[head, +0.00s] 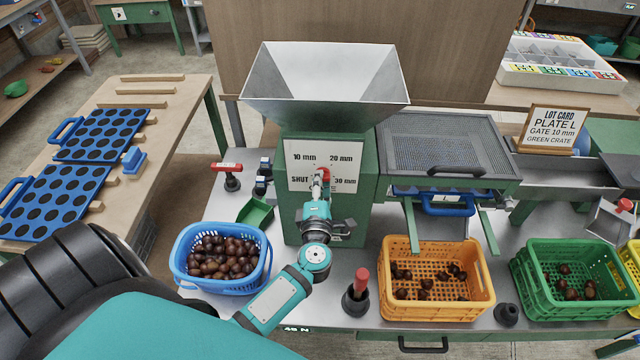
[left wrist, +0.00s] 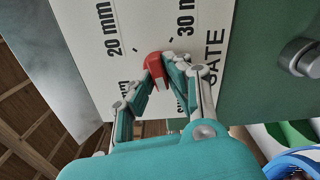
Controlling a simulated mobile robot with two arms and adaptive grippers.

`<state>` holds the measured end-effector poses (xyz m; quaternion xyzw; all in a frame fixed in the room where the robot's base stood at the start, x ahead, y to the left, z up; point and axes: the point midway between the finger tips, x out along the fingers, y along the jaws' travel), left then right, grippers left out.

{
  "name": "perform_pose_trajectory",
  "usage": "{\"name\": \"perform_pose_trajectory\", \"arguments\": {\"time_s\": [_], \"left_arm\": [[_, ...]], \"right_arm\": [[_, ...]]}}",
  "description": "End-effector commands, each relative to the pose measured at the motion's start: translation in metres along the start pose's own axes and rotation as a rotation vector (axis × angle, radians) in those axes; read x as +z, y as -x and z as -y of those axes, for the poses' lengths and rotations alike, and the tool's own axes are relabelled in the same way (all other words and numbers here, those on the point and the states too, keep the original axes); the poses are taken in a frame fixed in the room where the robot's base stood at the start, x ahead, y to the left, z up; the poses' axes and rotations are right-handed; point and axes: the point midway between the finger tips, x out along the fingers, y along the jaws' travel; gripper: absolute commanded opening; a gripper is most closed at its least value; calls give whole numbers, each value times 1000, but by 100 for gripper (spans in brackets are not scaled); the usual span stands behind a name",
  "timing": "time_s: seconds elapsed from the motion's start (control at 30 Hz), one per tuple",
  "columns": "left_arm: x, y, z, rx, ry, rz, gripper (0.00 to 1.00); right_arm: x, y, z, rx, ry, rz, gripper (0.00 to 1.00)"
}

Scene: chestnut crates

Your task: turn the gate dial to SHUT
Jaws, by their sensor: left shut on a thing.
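The gate dial is a red knob (head: 325,174) on a white plate (head: 303,151) on the front of the green machine. The plate reads 10 mm and 20 mm above, SHUT and 30 mm below. My left gripper (head: 318,184) is at the plate and shut on the knob, partly covering it. In the left wrist view the red knob (left wrist: 155,68) sits between the fingertips of the left gripper (left wrist: 161,74). The plate looks turned there and part of its lettering is hidden. I cannot tell which mark the knob points to. My right gripper is not in view.
A blue basket of chestnuts (head: 180,262), an orange crate (head: 437,311) and a green crate (head: 570,309) stand on the bench. A red-topped black post (head: 357,292) stands near my left forearm. A lot card (head: 553,130) reads PLATE L, GATE 10 mm, GREEN CRATE.

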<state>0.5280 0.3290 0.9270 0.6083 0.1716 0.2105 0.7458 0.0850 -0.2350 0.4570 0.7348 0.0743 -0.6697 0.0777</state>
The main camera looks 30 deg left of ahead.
Motion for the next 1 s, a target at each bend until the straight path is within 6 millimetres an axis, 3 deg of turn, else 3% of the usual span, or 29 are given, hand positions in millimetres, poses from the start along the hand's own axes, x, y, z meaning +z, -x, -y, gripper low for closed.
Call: {"name": "perform_pose_trajectory", "arguments": {"time_s": [0.4, 1.0], "left_arm": [[0, -1, 0, 4, 266, -1, 0], [1, -1, -1, 4, 340, 1, 0]], "right_arm": [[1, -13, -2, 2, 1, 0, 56], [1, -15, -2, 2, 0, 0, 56]]}}
